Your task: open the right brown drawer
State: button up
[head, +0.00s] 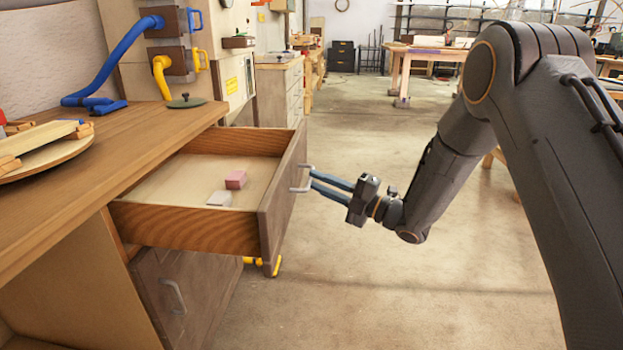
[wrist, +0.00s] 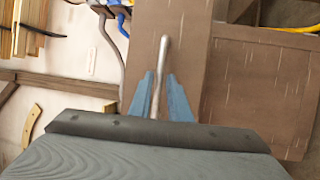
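The right brown drawer (head: 185,228) is pulled well out of the wooden bench, with its inside showing in the head view. Its front (head: 283,195) faces right and carries a pale metal handle (head: 306,167). My gripper (head: 313,179) is level with this handle, its two blue fingers shut around the bar. In the wrist view the handle (wrist: 164,55) runs between the fingertips (wrist: 160,78), against the brown drawer front (wrist: 140,40). A pink block (head: 236,179) and a pale block (head: 219,199) lie on the drawer floor.
Below the drawer is a brown front with its own handle (head: 173,296). The benchtop (head: 100,160) holds a round board with wooden pieces (head: 45,150) and a green disc (head: 186,101). The concrete floor (head: 420,285) right of the drawer is clear. A table (head: 425,50) stands far back.

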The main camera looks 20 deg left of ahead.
jog(key=v, duration=0.4)
jog(key=shift+d, duration=0.35)
